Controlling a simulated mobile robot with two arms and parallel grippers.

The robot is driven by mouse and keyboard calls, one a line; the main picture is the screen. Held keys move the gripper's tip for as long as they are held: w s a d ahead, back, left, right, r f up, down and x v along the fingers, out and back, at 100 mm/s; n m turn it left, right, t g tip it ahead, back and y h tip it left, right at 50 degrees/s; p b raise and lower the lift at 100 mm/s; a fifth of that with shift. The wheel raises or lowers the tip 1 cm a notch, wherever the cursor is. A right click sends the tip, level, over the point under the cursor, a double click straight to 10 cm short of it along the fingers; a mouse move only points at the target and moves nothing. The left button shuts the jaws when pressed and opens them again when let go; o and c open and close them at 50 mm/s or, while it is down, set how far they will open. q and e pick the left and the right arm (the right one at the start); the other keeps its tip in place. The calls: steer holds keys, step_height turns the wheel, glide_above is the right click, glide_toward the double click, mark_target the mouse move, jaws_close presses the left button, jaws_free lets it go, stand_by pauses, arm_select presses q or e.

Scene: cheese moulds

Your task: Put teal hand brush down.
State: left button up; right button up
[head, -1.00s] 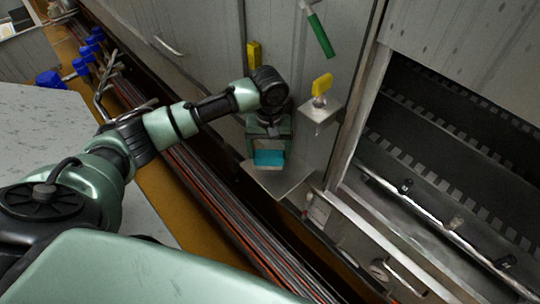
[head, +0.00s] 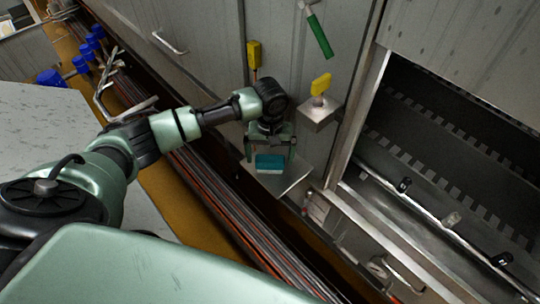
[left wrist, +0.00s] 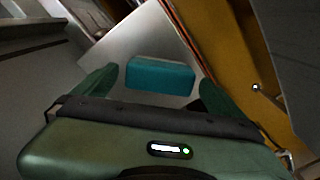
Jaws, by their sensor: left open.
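The teal hand brush (head: 270,163) rests on a small metal shelf (head: 288,182) fixed to the grey wall. My left gripper (head: 270,155) is open, with its fingers apart on either side of the brush. In the left wrist view the teal brush (left wrist: 160,74) lies on the pale shelf plate (left wrist: 120,52), between and just beyond the two green fingertips (left wrist: 156,85). I see gaps between the brush and the fingers there. My right gripper is in neither view.
A smaller metal ledge (head: 318,115) with a yellow-handled item (head: 321,84) is to the right. A yellow brush (head: 254,54) and a green-handled tool (head: 319,34) hang on the wall. Dark rails or pipes (head: 215,205) run below. An open machine bay (head: 450,140) is at right.

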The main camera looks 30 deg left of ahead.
mark_target(270, 159)
arm_select(q)
step_height(270, 159, up, 6)
steer(key=shift+r+b, duration=0.2)
steer(key=shift+b, duration=0.25)
steer(key=shift+r, duration=0.55)
